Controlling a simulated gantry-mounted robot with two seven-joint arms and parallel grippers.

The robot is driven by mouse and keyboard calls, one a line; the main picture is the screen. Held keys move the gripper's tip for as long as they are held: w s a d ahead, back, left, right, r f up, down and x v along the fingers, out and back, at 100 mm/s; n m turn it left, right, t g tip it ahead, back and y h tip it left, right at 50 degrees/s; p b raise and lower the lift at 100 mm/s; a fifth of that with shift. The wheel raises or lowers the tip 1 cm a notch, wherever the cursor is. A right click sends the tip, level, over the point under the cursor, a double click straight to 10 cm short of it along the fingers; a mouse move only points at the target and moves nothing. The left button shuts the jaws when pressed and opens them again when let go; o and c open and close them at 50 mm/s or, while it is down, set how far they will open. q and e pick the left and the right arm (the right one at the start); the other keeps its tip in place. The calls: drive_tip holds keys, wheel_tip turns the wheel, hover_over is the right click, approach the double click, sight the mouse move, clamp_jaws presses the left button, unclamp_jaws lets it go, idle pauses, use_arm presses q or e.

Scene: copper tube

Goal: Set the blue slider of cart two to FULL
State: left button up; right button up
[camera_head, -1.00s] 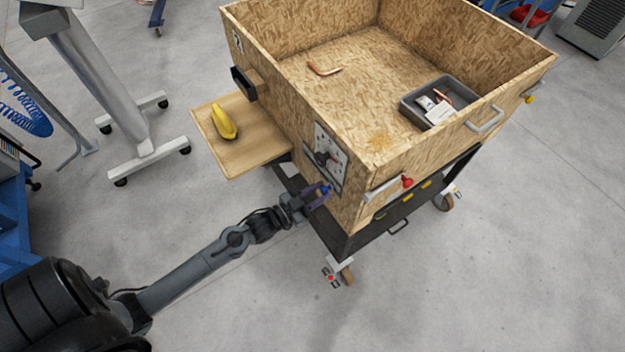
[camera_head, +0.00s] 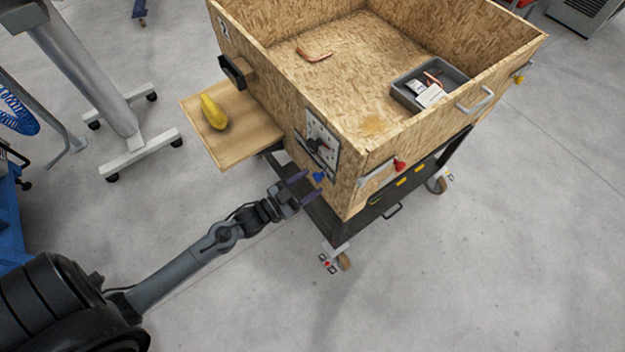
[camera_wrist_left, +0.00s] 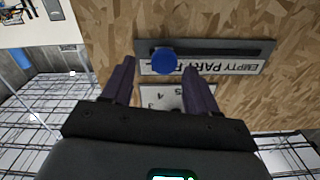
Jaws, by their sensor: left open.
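The blue slider (camera_head: 319,176) is a round knob low on the side wall of the wooden cart (camera_head: 356,172), below the dial plate (camera_head: 322,142). In the left wrist view the blue knob (camera_wrist_left: 164,60) sits near the left end of a dark horizontal slot (camera_wrist_left: 225,48). The label (camera_wrist_left: 235,68) appears upside down, with EMPTY to the right, PART in the middle and a word starting with F by the knob, partly hidden. My left gripper (camera_head: 308,186) is open, its fingers apart just short of the knob, clear of it. My right gripper is out of view.
A wooden side shelf (camera_head: 250,140) with a yellow object (camera_head: 213,111) sticks out left of the panel. The cart holds a copper tube (camera_head: 314,55) and a grey tray (camera_head: 462,78). A red knob (camera_head: 399,165) is on the adjacent face. Floor in front is free.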

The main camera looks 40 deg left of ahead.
use_arm(q)
drive_tip(key=v, duration=0.8)
drive_tip(key=shift+s+p, duration=0.3)
drive_tip(key=shift+p, duration=0.1)
drive_tip(key=w+d+r+n+g+y, duration=0.2)
drive_tip(key=d+r+n+g, duration=0.1)
drive_tip(key=d+r, duration=0.4)
drive_tip(key=s+f+g+y+p, duration=0.1)
drive_tip(key=s+f+g+y, duration=0.15)
drive_tip(key=s+g, duration=0.95)
wheel_tip(320, 180, up, 33)
drive_tip(key=s+t+p, duration=0.1)
drive_tip(key=p, duration=3.1)
drive_tip(key=shift+d+f, duration=0.2)
drive_tip(key=shift+d, duration=0.1)
drive_tip(key=shift+s, duration=0.1)
